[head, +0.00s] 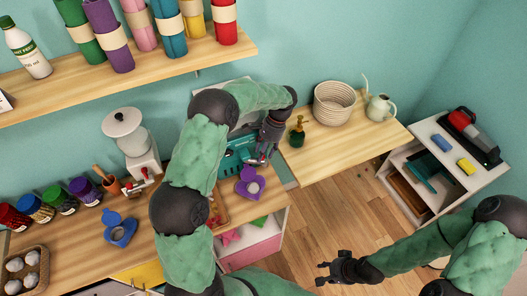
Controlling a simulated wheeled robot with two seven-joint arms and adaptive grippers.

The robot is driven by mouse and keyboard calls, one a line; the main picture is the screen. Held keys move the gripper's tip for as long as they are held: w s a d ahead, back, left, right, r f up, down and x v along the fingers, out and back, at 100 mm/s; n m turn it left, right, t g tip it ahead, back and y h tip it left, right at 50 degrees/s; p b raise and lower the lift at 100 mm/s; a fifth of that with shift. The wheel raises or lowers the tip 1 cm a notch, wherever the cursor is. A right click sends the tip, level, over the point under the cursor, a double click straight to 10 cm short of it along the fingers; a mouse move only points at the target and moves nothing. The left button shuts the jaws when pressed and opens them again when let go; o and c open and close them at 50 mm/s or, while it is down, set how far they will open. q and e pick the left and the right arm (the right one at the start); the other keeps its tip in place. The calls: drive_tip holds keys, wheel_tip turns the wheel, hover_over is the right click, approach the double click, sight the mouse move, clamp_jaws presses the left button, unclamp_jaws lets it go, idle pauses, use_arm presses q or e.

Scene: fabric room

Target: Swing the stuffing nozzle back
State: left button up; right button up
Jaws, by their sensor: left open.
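My left arm reaches across the counter, and its open gripper (261,156) points down at the front of a teal machine or crate (232,160). Small red and light parts show by the fingertips; I cannot tell whether the fingers touch them. No stuffing nozzle can be made out clearly; my left arm hides much of this area. A white machine with a clear hopper (130,138) and red parts at its base stands left of the arm. My right gripper (322,273) is open and empty above the wooden floor, away from the counter.
A purple holder (249,184) with a pale ball sits below the left gripper. A green pump bottle (297,131), rope basket (335,102) and watering can (380,107) stand on the right counter. Several paint jars (60,196) and a blue holder (119,230) are left.

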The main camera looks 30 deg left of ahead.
use_arm(q)
drive_tip(key=v, duration=1.2)
